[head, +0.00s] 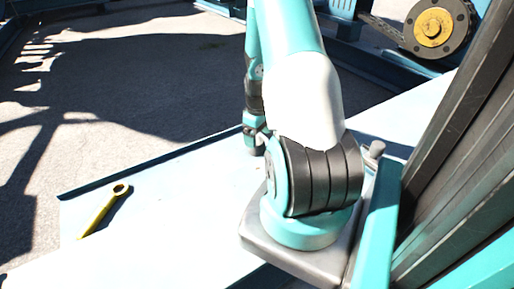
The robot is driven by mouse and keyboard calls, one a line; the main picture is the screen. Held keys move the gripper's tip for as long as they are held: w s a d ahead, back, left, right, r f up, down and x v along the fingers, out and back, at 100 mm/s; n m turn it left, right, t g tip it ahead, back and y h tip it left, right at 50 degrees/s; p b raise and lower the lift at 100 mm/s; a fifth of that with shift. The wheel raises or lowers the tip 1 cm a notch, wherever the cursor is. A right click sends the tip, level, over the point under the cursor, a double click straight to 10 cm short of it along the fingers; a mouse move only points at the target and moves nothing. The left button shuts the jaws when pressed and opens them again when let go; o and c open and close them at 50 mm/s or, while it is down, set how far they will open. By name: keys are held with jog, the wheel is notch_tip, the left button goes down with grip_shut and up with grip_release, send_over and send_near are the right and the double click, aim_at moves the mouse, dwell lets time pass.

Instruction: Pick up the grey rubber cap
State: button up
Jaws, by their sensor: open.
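I cannot make out the grey rubber cap for certain in the head view. A small grey round-topped knob (374,150) shows just right of my arm's base joint, and I cannot tell whether it is the cap or a fitting. My arm rises from its base and comes down again behind its own upper link. Its wrist hangs over the far edge of the pale panel, left of the upper link. The gripper's fingers are not visible, apparently hidden behind my own arm.
A yellow ring spanner (104,210) lies on the left of the pale panel (170,215), which has a raised dark edge. Much of the panel left of my arm is clear. A dark wheel with a yellow hub (433,27) stands at the back right, by blue frames.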

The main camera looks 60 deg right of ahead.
aim_at(258, 141)
notch_tip(258, 141, down, 5)
jog(key=b, duration=0.2)
jog(key=shift+w+b, duration=0.1)
jog(key=shift+b, duration=0.25)
jog(key=shift+r, duration=0.15)
jog(key=c, duration=1)
jog(key=shift+r, duration=0.1)
notch_tip(258, 141, up, 20)
jog(key=p, duration=0.9)
jog(key=w+a+f, duration=0.1)
jog(key=w+a, duration=0.3)
jog(key=a, duration=0.6)
jog(key=w+a+f+n, duration=0.15)
jog(key=w+a, duration=0.35)
jog(key=a, duration=0.5)
jog(key=w+a+f, duration=0.2)
jog(key=w+a, duration=0.2)
jog(key=a, duration=0.7)
jog(key=r+p, duration=0.8)
jog(key=p, duration=0.2)
jog(key=s+r+p, duration=0.1)
jog(key=r+p, duration=0.6)
jog(key=p, duration=0.4)
jog(key=s+d+r+p, duration=0.1)
jog(key=r+p, duration=0.7)
jog(key=p, duration=0.3)
jog(key=shift+s+r, duration=0.1)
jog(key=shift+r, duration=0.25)
jog(key=shift+f, duration=0.1)
